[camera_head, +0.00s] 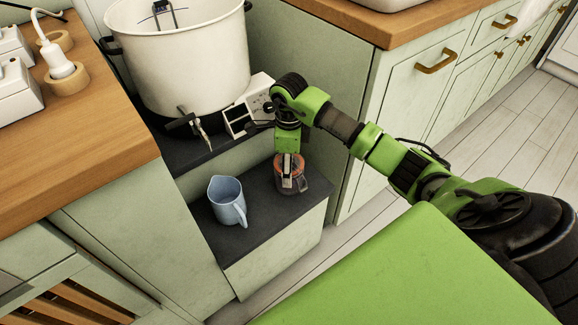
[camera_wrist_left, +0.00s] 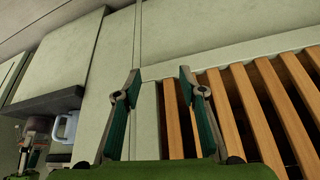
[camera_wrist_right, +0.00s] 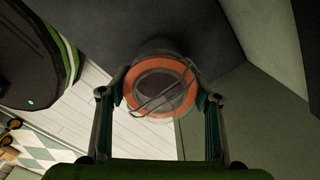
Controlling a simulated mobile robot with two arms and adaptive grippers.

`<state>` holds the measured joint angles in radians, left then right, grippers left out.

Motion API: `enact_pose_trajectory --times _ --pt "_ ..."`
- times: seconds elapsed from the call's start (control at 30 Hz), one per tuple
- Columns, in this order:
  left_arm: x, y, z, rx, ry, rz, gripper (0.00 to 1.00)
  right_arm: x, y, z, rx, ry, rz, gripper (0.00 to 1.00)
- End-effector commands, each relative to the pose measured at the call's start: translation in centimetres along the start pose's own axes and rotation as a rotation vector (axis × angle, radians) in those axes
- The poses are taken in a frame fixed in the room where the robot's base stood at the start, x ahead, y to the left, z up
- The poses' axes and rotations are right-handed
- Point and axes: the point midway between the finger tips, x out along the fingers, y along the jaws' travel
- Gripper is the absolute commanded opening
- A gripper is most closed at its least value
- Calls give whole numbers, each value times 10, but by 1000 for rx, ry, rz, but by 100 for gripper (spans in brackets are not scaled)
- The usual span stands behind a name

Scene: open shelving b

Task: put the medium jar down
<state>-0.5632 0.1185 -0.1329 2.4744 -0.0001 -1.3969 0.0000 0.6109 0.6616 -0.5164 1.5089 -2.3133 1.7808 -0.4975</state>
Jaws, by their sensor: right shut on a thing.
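The medium jar (camera_head: 298,186) is dark glass with an orange seal ring and a wire clasp. It is upright over the right part of the low dark shelf (camera_head: 258,222). I cannot tell whether its base touches the shelf. My right gripper (camera_head: 290,172) points down and is shut on the jar near its top. In the right wrist view the jar's round orange-ringed lid (camera_wrist_right: 183,72) sits between the two fingers. My left gripper (camera_wrist_left: 160,75) is open and empty, facing a green cabinet front; it is outside the head view.
A light blue jug (camera_head: 228,202) stands on the same shelf, left of the jar. A large white pot with a tap (camera_head: 180,60) stands on the higher ledge behind. Cabinet panels flank the shelf. Wooden slats (camera_wrist_left: 240,100) lie before my left gripper.

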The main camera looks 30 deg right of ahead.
Motion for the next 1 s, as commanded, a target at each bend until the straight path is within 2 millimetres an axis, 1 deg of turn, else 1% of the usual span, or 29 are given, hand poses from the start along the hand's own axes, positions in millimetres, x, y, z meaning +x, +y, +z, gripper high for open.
enact_pose_trajectory --times 0.17,0.2,0.23,0.67,0.77,0.87,0.9,1.0 --pt "1 0 -4 0 16 0 38 0 -1 1 0 -3 -3 6" --pt "1 0 -5 0 19 0 38 1 0 0 0 0 0 68" --pt "1 0 -5 0 19 0 38 1 0 0 0 0 0 74" --pt "-1 0 -4 1 10 1 38 -1 0 0 0 0 0 74" --pt "-4 -1 14 -2 -56 -1 38 -11 -1 0 0 -1 -3 74" --pt "-10 -3 33 -4 -136 -5 38 -25 -1 0 -1 -1 -4 74" --pt "-13 -4 41 -6 -168 -7 38 -33 -2 0 0 -1 -4 74" --pt "-21 -5 47 -7 -204 -9 38 -59 -2 0 -1 -1 -6 74"
